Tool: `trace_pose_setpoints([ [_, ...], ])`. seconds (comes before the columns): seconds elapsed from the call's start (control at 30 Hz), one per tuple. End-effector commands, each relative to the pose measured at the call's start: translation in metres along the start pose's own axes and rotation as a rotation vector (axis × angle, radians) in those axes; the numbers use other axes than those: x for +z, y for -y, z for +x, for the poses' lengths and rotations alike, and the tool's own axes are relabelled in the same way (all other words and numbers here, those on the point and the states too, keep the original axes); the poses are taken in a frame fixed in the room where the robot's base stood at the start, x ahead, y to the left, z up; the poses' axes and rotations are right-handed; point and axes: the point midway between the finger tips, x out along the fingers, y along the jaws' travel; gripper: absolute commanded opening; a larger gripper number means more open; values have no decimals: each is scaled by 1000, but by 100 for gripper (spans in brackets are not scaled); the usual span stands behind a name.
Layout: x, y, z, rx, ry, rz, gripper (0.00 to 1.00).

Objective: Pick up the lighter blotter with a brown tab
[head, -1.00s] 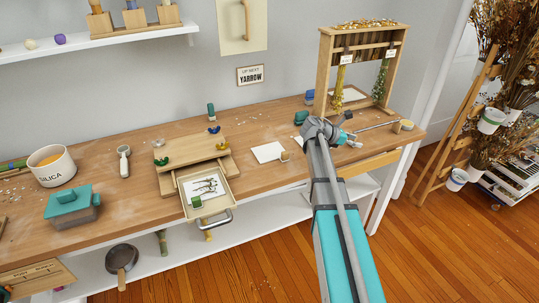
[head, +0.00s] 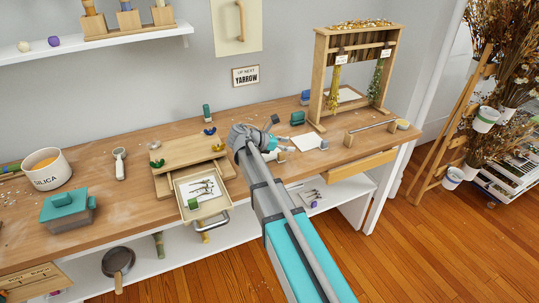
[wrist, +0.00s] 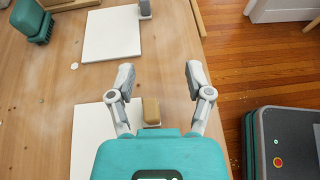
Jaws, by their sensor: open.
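A white sheet (wrist: 88,135), which looks like a blotter, lies on the bench in the wrist view. A brown tab (wrist: 151,108) stands at its right edge, and my gripper body hides part of the sheet. My gripper (wrist: 158,76) is open and empty, with its fingers on either side of the tab in the picture; the height gap is unclear. A second white sheet (wrist: 112,35) with a grey tab (wrist: 145,8) lies farther up; this sheet also shows in the head view (head: 306,142).
A teal object (wrist: 32,20) stands left of the far sheet. An open drawer (head: 222,205) and a low wooden stand (head: 190,151) lie left of my arm. A wooden rack (head: 318,85) with hanging bunches stands at the right. The bench edge is close to my gripper's right.

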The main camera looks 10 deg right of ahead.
Motion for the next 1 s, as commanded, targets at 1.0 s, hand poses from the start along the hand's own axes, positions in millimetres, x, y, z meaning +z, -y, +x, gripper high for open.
trace_pose_setpoints([
  [1.0,-53,3,-125,79,4,-34,66],
])
